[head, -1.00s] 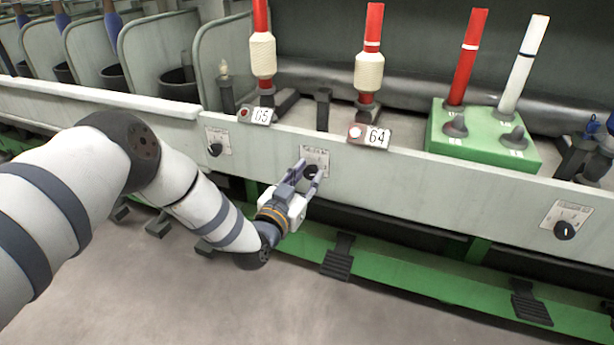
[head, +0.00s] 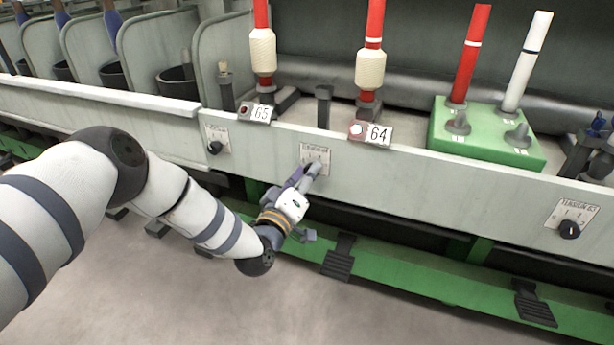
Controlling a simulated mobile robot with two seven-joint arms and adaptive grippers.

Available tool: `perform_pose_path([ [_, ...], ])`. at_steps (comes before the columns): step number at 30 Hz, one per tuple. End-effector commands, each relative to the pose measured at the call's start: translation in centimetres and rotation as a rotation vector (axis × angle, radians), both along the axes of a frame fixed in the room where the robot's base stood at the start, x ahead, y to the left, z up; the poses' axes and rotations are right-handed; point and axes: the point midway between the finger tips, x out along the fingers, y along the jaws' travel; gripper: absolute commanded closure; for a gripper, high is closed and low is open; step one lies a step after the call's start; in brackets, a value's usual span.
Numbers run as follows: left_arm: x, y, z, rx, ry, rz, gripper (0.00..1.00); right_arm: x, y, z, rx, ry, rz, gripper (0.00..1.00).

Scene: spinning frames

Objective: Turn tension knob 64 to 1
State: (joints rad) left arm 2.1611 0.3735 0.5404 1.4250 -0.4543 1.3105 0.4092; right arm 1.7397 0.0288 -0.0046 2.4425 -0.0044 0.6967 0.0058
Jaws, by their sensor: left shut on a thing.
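The plate of tension knob 64 (head: 316,153) is on the pale front rail, below and left of the number 64 sign (head: 379,134). My left gripper (head: 309,174) is at this plate, shut on the knob. The fingers cover the knob, so its pointer and setting cannot be read. The gripper is rolled, with one finger above and right of the other. My right gripper is out of view.
Another tension knob (head: 569,229) is at the far right of the rail, and one more (head: 215,148) is to the left. A green block (head: 483,140) with red and white spindles stands above the rail. Green treadle bar (head: 400,283) runs below.

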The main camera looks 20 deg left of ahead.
Motion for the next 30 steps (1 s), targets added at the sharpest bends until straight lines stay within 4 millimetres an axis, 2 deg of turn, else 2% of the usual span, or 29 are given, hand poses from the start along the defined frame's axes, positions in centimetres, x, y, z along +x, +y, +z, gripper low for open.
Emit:
perform_pose_path([
  [15,-0.1,-0.1,-0.4,-0.457,0.021,-0.002,1.00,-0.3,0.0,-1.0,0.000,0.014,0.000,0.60],
  [30,-0.1,-0.2,-0.3,-0.681,0.027,-0.003,1.00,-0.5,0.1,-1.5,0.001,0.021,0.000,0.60],
])
